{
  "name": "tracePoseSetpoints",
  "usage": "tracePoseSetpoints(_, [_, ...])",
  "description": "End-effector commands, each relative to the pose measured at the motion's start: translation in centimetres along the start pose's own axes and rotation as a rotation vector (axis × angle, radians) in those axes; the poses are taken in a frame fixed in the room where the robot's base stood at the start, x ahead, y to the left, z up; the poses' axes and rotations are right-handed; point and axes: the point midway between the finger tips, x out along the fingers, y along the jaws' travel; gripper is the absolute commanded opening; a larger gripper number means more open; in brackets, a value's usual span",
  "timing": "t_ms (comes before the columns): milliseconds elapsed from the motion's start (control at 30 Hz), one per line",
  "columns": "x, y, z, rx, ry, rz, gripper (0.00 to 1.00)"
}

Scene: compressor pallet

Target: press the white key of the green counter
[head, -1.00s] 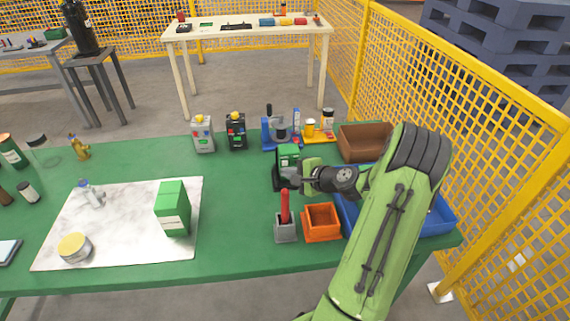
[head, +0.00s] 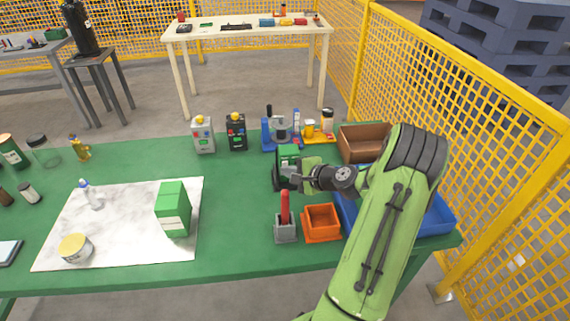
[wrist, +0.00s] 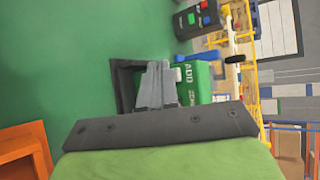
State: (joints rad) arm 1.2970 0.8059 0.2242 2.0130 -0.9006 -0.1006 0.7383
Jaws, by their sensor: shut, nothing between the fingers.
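The green counter (head: 288,152) stands on the green table, right of the middle, with a dark frame around its base. Its green face with white lettering also shows in the wrist view (wrist: 200,78). A small white key (wrist: 175,74) shows beside my fingertips in the wrist view; contact between them cannot be told. My gripper (head: 292,180) is right in front of the counter in the head view and hides its lower part. Its grey fingers (wrist: 157,85) are shut and empty, over the counter's face in the wrist view.
An orange bin (head: 322,222) and a grey holder with a red handle (head: 285,230) stand in front of my gripper. A blue tray (head: 430,220) and a brown bin (head: 363,143) lie to the right. Two button boxes (head: 203,135) stand behind left.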

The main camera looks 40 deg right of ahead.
Motion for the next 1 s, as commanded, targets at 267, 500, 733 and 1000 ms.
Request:
tracePoseSetpoints(267, [0.13,-0.08,-0.08,0.001,0.0,0.001,0.0])
tracePoseSetpoints(500, [0.25,-0.18,-0.16,0.001,-0.001,0.001,0.0])
tracePoseSetpoints(733, [0.45,-0.35,-0.3,0.001,-0.001,0.0,0.0])
tracePoseSetpoints(1000, [0.68,-0.51,-0.44,0.001,-0.001,0.0,0.0])
